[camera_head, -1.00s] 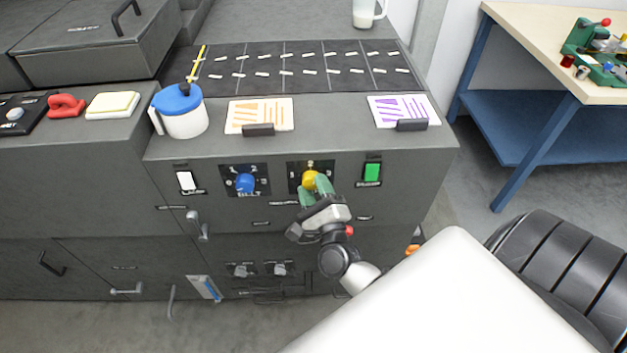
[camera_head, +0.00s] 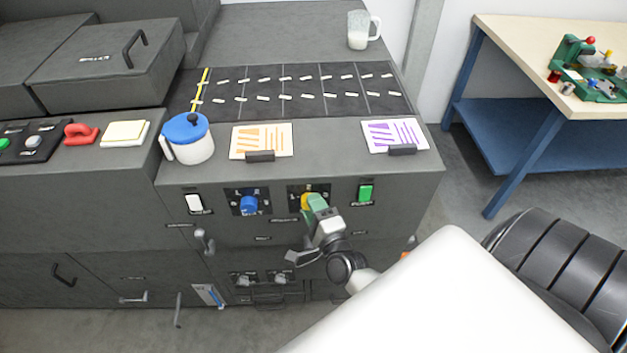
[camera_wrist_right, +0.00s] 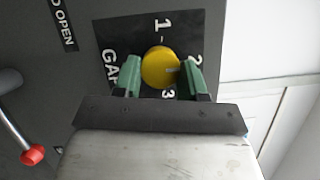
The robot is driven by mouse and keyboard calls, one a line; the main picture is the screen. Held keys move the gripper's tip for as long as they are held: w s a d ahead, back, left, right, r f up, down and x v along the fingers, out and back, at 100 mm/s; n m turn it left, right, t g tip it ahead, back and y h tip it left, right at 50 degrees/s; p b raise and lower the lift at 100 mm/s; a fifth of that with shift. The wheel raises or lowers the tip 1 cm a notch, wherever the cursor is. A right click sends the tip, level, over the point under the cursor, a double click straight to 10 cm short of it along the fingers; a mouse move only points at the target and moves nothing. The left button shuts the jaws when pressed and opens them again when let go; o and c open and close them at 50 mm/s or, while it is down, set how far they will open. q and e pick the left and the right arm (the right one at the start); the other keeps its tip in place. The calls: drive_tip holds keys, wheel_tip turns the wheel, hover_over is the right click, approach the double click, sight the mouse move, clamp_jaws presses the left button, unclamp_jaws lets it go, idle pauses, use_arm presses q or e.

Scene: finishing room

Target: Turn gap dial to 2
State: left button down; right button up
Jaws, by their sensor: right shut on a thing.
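The gap dial is a round yellow knob (camera_head: 307,201) on a black plate on the front of the grey machine. In the right wrist view the yellow dial (camera_wrist_right: 158,66) sits between the two green fingers of my right gripper (camera_wrist_right: 161,72), which is shut on it. A short pale mark on the dial points right, toward the 2 and 3 side; its exact number I cannot tell. In the head view my right gripper (camera_head: 313,203) hides part of the dial. My left gripper is out of view.
A blue dial (camera_head: 249,204) is left of the yellow one. A white switch (camera_head: 195,202) and a green switch (camera_head: 365,192) flank them. A lever with a red knob (camera_wrist_right: 33,154) is near my right gripper. A blue-lidded jug (camera_head: 190,148) stands above.

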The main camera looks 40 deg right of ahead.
idle(0.4)
drive_tip(key=o, duration=0.9)
drive_tip(key=shift+s, duration=0.1)
drive_tip(key=s, duration=0.3)
drive_tip(key=s+a+b, duration=0.1)
drive_tip(key=s, duration=0.3)
drive_tip(key=s+b, duration=0.1)
drive_tip(key=s, duration=0.2)
drive_tip(key=shift+s+a+f, duration=0.25)
drive_tip(key=shift+a+f, duration=0.1)
drive_tip(key=shift+a, duration=0.05)
